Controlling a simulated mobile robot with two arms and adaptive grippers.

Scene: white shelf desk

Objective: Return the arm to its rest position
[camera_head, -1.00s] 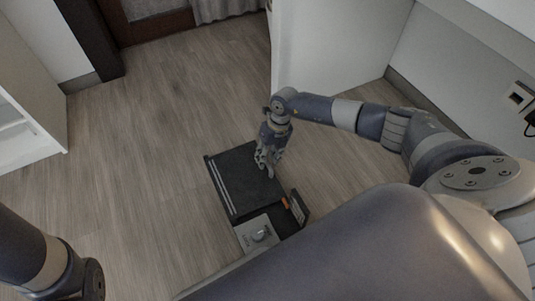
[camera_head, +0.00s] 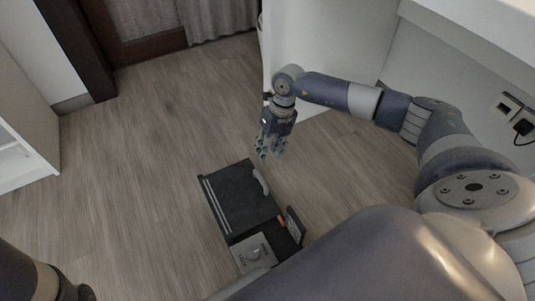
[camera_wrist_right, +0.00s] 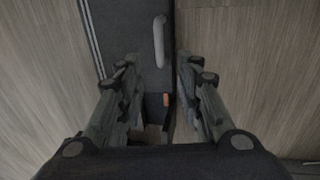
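My right arm comes in from the right in the head view and bends at its elbow. Its gripper (camera_head: 270,155) points down, beyond the far edge of my dark base in the picture. In the right wrist view the two fingers of this gripper (camera_wrist_right: 162,75) stand apart, with nothing between them; it is open and empty. A pale grey elongated piece (camera_head: 261,182) shows on the edge of my base, and also in the right wrist view (camera_wrist_right: 159,40). A link of my left arm shows at the lower left; its gripper is out of view.
A white panel (camera_head: 325,45) stands behind the right arm, close to its elbow. A white shelf unit (camera_head: 25,120) is at the left. A wall socket with a plug (camera_head: 521,127) is at the far right. The wooden floor (camera_head: 130,170) between is clear.

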